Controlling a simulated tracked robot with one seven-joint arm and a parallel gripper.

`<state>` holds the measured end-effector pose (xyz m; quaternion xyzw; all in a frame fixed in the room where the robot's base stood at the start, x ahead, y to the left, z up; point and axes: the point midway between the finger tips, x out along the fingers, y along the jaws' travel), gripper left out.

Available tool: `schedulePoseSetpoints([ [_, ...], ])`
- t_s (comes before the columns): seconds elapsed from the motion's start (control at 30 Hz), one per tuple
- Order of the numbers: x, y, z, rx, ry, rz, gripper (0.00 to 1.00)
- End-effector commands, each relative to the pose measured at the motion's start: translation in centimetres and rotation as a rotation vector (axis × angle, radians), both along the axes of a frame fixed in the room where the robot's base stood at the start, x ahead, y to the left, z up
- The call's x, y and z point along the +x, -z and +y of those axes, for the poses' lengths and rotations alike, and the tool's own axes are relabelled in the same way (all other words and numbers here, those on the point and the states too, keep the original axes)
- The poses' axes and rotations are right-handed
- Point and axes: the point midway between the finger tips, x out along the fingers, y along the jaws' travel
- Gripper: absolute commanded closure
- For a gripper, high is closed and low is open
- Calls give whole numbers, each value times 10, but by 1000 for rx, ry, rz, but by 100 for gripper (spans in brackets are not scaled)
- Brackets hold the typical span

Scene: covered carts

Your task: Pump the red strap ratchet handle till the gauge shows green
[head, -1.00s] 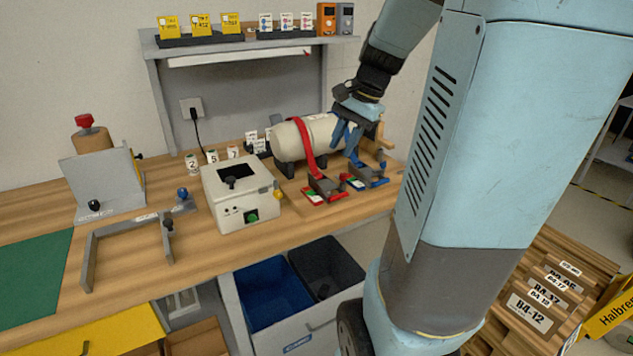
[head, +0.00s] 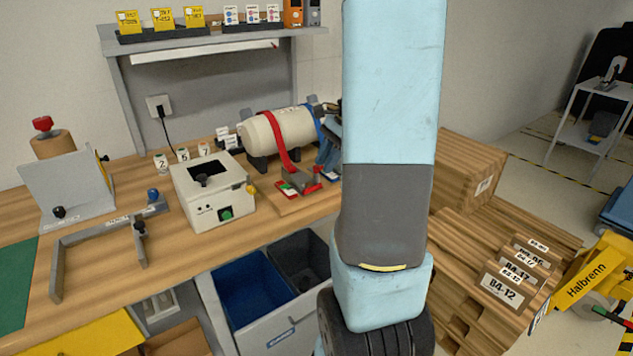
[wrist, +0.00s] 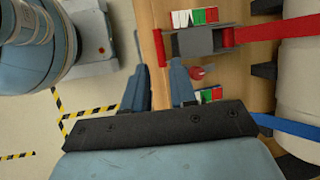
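The red strap (head: 278,142) runs over a cream cylinder (head: 258,133) lying on the bench. Its ratchet (head: 303,180) sits at the bench's front side with a red-white-green gauge (head: 287,189) beside it. In the wrist view the red strap (wrist: 282,30) leads into the grey ratchet (wrist: 200,41), with the gauge (wrist: 196,17) alongside. The gauge's reading is too small to tell. In the head view my arm hides most of the gripper.
A blue strap (wrist: 290,126) with its own gauge (wrist: 211,95) lies close by; its ratchet is hidden. A cream control box (head: 212,190) stands left of the red ratchet. Wooden pallets (head: 480,250) and a yellow cart (head: 598,285) stand to the right.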

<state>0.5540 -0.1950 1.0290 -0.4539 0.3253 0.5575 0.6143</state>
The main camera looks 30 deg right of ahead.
Motion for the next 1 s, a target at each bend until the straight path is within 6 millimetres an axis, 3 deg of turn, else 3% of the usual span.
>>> schedulePoseSetpoints([
  [0.2, 6, 35, 15, 1, -1, 3, 74],
  [0.43, 10, 59, 25, 1, -2, 1, 74],
  [0.87, 12, 66, 28, -1, 0, 0, 74],
  [1.0, 12, 66, 28, -1, 0, 0, 86],
])
